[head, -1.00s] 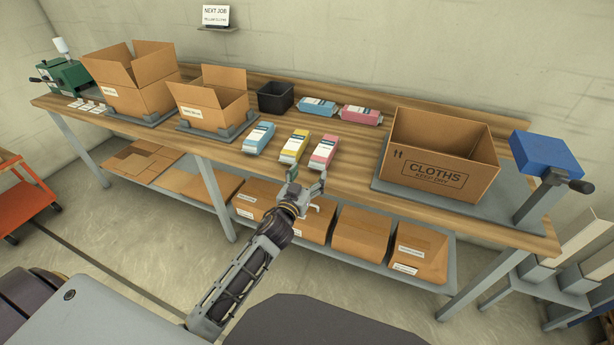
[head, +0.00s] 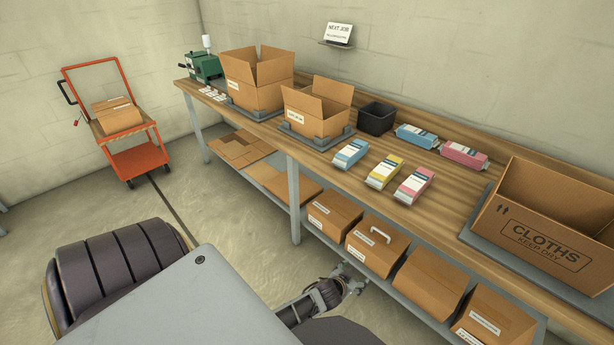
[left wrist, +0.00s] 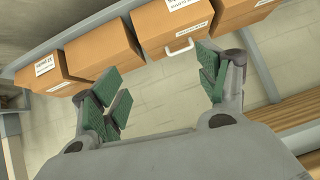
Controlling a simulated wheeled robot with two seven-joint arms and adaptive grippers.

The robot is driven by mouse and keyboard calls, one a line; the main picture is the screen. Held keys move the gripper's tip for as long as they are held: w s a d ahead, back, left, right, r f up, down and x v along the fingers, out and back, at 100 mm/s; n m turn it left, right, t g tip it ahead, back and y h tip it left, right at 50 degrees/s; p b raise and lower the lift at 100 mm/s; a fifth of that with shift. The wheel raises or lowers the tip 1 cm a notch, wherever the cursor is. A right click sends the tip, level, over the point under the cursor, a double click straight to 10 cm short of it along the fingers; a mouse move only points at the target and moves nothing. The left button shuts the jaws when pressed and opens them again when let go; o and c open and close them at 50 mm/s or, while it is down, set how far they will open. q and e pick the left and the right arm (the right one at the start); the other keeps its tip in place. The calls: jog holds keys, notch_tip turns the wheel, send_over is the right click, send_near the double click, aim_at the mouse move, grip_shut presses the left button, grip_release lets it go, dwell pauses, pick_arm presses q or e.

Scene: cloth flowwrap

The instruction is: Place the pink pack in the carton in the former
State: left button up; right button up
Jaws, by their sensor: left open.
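One pink pack (head: 413,186) lies on the bench at the right end of a row with a yellow pack (head: 384,171) and a blue pack (head: 350,153). Another pink pack (head: 464,154) lies further back. Two open cartons, a left one (head: 255,82) and a right one (head: 317,108), stand flaps up on grey bases. A large open CLOTHS carton (head: 535,235) sits on a grey base at right. My left gripper (head: 352,280) is low in front of the lower shelf, away from the packs. The left wrist view shows its jaws (left wrist: 164,90) apart and empty.
A black bin (head: 377,119) and a blue pack (head: 416,136) are at the back of the bench. An orange cart (head: 135,160) stands at left. The bench front edge lies above my gripper.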

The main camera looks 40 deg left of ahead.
pick_arm(q)
jog(key=s+f+m+g, duration=0.1)
jog(key=s+f+g, duration=0.6)
jog(key=s+f, duration=1.4)
jog(key=s, duration=0.3)
jog(key=shift+s+d+g+h, duration=0.4)
jog(key=shift+o, duration=0.4)
jog(key=shift+w+m, duration=0.1)
jog(key=shift+m, duration=0.2)
